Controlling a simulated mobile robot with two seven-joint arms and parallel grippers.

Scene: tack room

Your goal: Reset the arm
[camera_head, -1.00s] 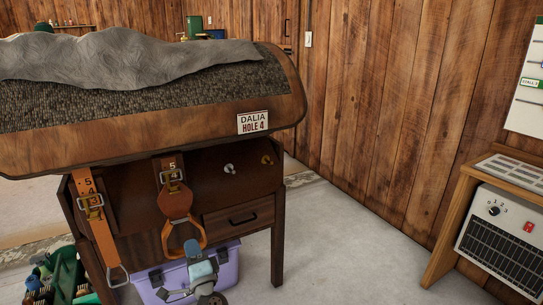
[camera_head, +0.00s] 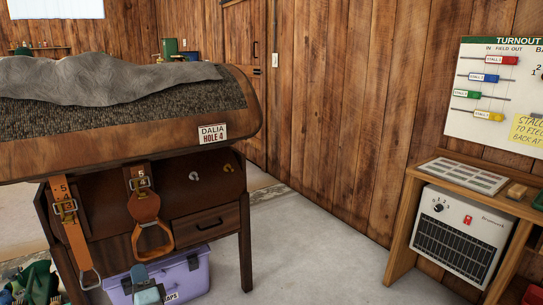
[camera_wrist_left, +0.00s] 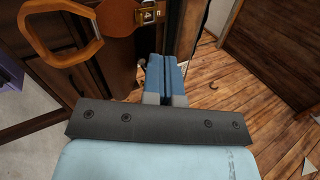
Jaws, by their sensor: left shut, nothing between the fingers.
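My left gripper (camera_head: 140,271) is low in the head view, in front of the wooden saddle stand (camera_head: 245,250). In the left wrist view its blue fingers (camera_wrist_left: 165,72) are together and empty. In the head view it is just below the orange stirrup (camera_head: 153,240) that hangs on a brown strap (camera_head: 141,184). The stirrup also shows at the upper left of the left wrist view (camera_wrist_left: 62,52), apart from the fingers. My right gripper is not in view.
A second strap (camera_head: 72,225) hangs at the left. A purple box (camera_head: 190,278) sits under the stand, with green items (camera_head: 38,283) beside it. A heater (camera_head: 458,235) stands in a wooden shelf at the right. Grey floor between them is clear.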

